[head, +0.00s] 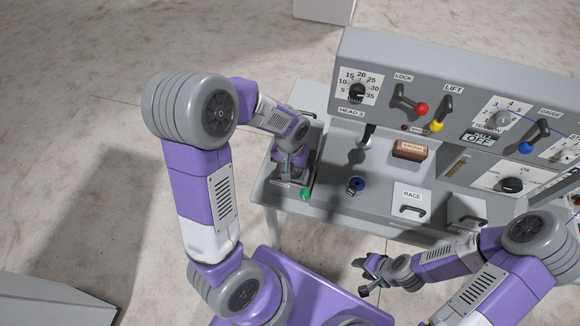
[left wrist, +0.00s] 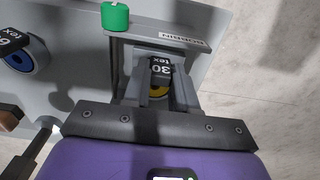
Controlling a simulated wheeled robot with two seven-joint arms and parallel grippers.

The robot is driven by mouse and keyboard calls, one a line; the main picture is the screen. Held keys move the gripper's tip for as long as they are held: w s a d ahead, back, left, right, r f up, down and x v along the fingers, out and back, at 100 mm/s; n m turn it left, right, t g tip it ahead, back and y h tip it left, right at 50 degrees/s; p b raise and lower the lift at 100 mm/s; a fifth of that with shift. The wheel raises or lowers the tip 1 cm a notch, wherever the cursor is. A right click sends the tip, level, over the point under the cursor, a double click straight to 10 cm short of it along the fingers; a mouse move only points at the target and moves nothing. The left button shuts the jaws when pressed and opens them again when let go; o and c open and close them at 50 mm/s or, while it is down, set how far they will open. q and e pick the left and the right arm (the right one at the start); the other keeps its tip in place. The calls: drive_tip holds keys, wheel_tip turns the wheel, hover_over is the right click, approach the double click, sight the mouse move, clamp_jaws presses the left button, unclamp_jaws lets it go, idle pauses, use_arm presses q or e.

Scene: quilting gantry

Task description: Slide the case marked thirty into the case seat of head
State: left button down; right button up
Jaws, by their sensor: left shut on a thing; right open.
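The case marked 30 tex (left wrist: 160,68), dark on top with a yellow part below, is between the fingers of my left gripper (left wrist: 158,92) in the left wrist view. My left gripper (head: 291,172) is shut on it, low over the grey tray at the table's left end; the case is not clear in the head view. I cannot tell if the case touches the tray. The panel (head: 433,100) carries a HEAD label at its left, with a dark post and round metal part (head: 364,141) below. The case seat is not clearly seen. My right gripper (head: 371,273) is open and empty, off the table's front.
A second case with a blue ring (head: 356,185) sits on the table, also in the left wrist view (left wrist: 22,58). A green piece (head: 305,193) stands at the tray's corner. A brown block (head: 410,149) and a RACE plate with handle (head: 411,198) are to the right.

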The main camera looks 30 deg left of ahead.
use_arm(q)
drive_tip(key=shift+f+b, duration=0.65)
drive_tip(key=shift+f, duration=0.15)
drive_tip(key=c, duration=0.8)
unclamp_jaws()
drive_tip(key=shift+r, duration=0.15)
wheel_tip(320, 180, up, 7)
drive_tip(key=shift+r+p, duration=0.2)
drive_tip(key=shift+p, duration=0.25)
drive_tip(key=shift+s+f, duration=0.1)
